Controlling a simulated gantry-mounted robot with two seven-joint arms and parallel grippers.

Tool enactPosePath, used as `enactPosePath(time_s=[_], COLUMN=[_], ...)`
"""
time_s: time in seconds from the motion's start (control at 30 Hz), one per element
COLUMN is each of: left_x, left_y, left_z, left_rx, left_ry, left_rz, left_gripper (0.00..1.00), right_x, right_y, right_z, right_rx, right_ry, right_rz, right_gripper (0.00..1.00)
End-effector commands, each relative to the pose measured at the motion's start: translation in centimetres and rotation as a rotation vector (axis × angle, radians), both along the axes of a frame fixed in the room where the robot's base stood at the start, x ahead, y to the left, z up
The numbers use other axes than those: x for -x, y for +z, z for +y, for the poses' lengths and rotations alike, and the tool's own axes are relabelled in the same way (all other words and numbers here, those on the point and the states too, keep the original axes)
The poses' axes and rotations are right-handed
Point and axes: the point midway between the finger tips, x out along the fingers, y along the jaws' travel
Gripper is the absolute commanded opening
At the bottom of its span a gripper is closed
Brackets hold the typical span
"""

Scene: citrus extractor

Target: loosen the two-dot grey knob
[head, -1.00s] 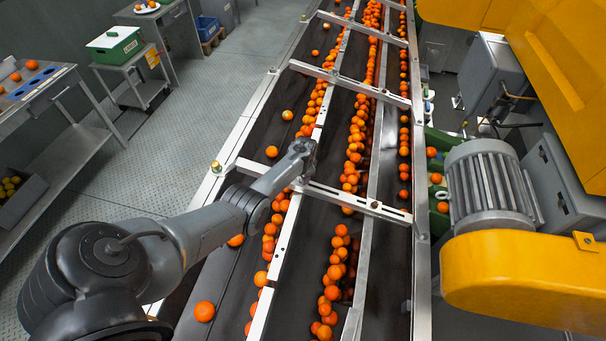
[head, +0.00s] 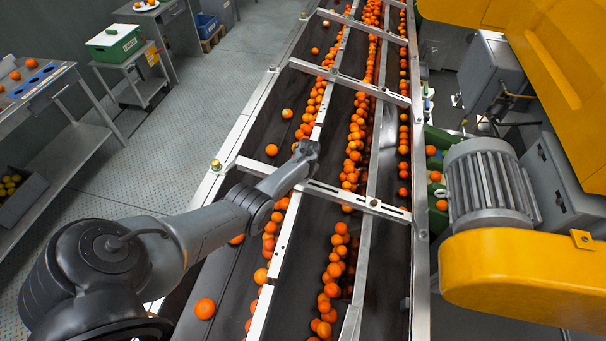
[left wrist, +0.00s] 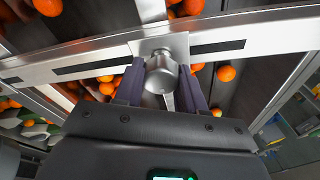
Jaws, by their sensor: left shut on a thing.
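A silvery-grey round knob (left wrist: 161,74) sits on a slotted metal crossbar over the fruit conveyor. My left gripper (left wrist: 160,82) has one dark finger on each side of the knob and is shut on it. In the head view my left gripper (head: 306,152) is at the crossbar (head: 345,195), above the lane divider, and hides the knob there. I cannot make out any dots on the knob. My right gripper is in neither view.
Oranges lie in rows along the conveyor lanes (head: 270,95). A smaller knob (head: 374,203) stands farther right on the same crossbar. A brass-coloured knob (head: 216,166) is on the left rail. A motor (head: 490,185) and yellow guard (head: 530,280) stand at the right.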

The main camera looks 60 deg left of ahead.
Motion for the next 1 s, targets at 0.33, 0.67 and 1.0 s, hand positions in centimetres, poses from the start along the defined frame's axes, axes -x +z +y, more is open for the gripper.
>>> enactPosePath(time_s=[0.33,0.67,1.0], left_x=[0.2,0.1,0.1], left_y=[-0.3,-0.1,2.1], left_z=[0.1,0.0,-0.4], left_rx=[-0.002,-0.001,-0.002], left_ry=[0.0,-0.001,-0.001], left_rz=[0.003,0.001,0.001], left_gripper=[0.49,0.65,0.65], right_x=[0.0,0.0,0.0], right_y=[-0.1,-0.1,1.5], right_z=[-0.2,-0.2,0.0], right_rx=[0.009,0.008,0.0], right_ry=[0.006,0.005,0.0], right_rz=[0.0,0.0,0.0], right_gripper=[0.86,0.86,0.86])
